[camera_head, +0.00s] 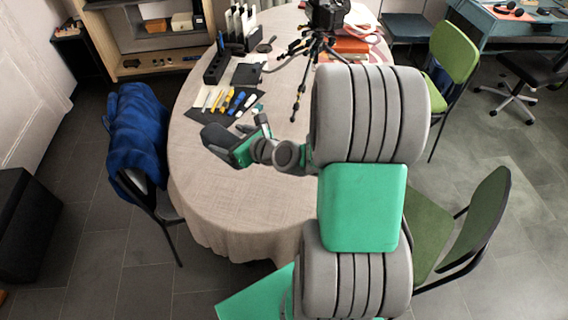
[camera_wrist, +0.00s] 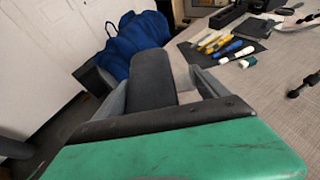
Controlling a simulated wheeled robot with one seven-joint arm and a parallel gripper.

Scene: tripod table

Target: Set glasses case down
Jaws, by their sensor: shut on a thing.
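The dark grey glasses case (camera_wrist: 152,78) is held between the two fingers of my gripper (camera_wrist: 160,88) in the wrist view. In the head view the case (camera_head: 214,136) shows at the end of my gripper (camera_head: 232,144), over the left part of the round table (camera_head: 258,208) with its beige cloth. My gripper is shut on the case. I cannot tell from these views whether the underside of the case touches the cloth. The far part of the case's sides is partly hidden by the fingers.
Several pens and markers (camera_head: 229,101) lie on a dark mat just behind the case. A black mini tripod (camera_head: 315,48) with a camera stands farther back. A blue jacket (camera_head: 138,131) hangs on a chair at left. Bare cloth lies in front of my gripper.

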